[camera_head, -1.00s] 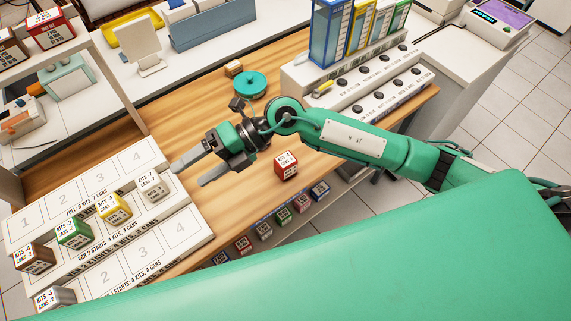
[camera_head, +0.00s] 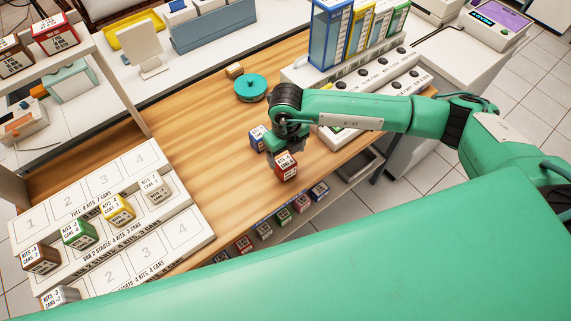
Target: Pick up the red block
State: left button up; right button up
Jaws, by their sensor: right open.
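The red block (camera_head: 286,168), with a white printed label, stands on the wooden table near its front edge. My right gripper (camera_head: 287,147) points down right over and behind the red block. It is open, and its fingertips are partly hidden, so I cannot tell whether they touch the block. My left gripper is not in view.
A blue block (camera_head: 257,138) stands just left of the gripper. A teal round lidded dish (camera_head: 250,87) and a small wooden block (camera_head: 234,69) lie behind. A white numbered rack (camera_head: 128,205) holds several coloured blocks at left. The table's middle left is clear.

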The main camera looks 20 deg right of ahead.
aim_at(285, 162)
jog(key=shift+f, duration=0.8)
jog(key=shift+f+p, duration=0.55)
jog(key=shift+p, duration=0.15)
notch_tip(285, 162, down, 3)
jog(key=shift+w+a+f+p, duration=0.1)
jog(key=shift+a+f+p, duration=0.1)
jog(key=shift+p, duration=0.5)
jog(key=shift+d+f, duration=0.1)
jog(key=shift+f, duration=0.3)
jog(key=shift+c, duration=0.3)
jog(key=c, duration=1)
